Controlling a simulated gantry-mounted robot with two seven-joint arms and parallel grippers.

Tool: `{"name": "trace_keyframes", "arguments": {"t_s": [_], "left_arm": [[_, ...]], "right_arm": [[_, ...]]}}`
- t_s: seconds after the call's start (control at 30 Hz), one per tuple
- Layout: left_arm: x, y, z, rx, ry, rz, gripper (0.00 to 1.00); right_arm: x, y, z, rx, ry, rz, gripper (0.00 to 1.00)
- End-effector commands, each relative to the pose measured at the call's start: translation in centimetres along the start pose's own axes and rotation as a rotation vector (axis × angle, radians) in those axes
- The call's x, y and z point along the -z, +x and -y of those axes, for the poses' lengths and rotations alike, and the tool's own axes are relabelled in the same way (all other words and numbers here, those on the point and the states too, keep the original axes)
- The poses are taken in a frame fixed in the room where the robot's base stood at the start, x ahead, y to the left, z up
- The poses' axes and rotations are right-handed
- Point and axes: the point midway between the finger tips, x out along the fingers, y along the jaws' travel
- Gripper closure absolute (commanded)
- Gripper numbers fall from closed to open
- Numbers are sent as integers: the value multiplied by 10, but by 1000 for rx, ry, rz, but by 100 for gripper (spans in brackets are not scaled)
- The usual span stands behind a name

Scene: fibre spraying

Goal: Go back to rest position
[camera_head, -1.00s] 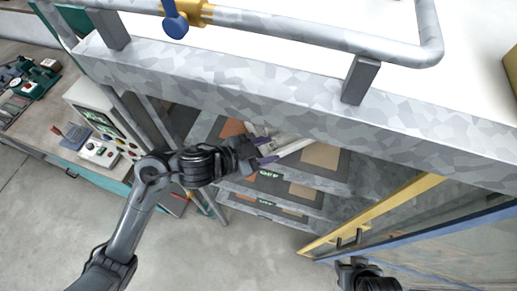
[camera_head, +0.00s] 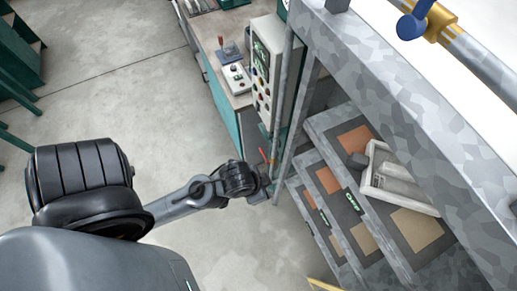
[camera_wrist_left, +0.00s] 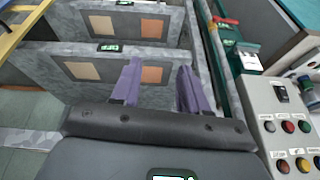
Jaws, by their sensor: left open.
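My left gripper (camera_head: 266,191) is open and empty in front of the metal rack's post in the head view. Its two purple fingers (camera_wrist_left: 158,82) stand apart in the left wrist view, with nothing between them. In the head view the fingertips are hard to make out. A white tray-like part (camera_head: 398,180) lies on the top shelf, apart from the gripper. My right gripper is not in view.
The rack's shelves (camera_head: 413,257) carry orange and tan squares. A control panel with buttons (camera_head: 262,75) and a workbench (camera_head: 228,98) stand close beyond the gripper; the panel also shows at right in the wrist view (camera_wrist_left: 281,126). Open floor (camera_head: 110,95) lies left.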

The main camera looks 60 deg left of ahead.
Motion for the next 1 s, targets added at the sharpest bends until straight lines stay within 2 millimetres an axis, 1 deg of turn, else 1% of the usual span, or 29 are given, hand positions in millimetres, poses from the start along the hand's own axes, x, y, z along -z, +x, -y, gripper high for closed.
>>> {"name": "trace_keyframes", "arguments": {"t_s": [0.03,0.07,0.17,0.37,0.47,0.7,0.77,1.0], "left_arm": [[-9,-1,0,-4,-14,26,56],[-13,-1,0,-6,-20,37,56],[-17,-2,0,-8,-26,52,56],[-16,-2,0,-8,-26,50,56],[-14,-7,1,-8,-26,50,56],[-2,-38,2,-7,-25,49,56],[-1,-42,2,-7,-25,48,56],[-2,-39,2,-8,-25,48,56]], "right_arm": [[0,0,0,-2,-2,0,57],[0,0,-1,-3,-3,1,57],[0,0,-2,-5,-6,1,57],[0,0,-2,-6,-7,1,57],[1,-5,-2,-6,-7,2,57],[12,-37,-2,-3,-3,1,57],[13,-42,-2,-2,-2,-2,57],[12,-38,-1,2,2,-1,57]]}}
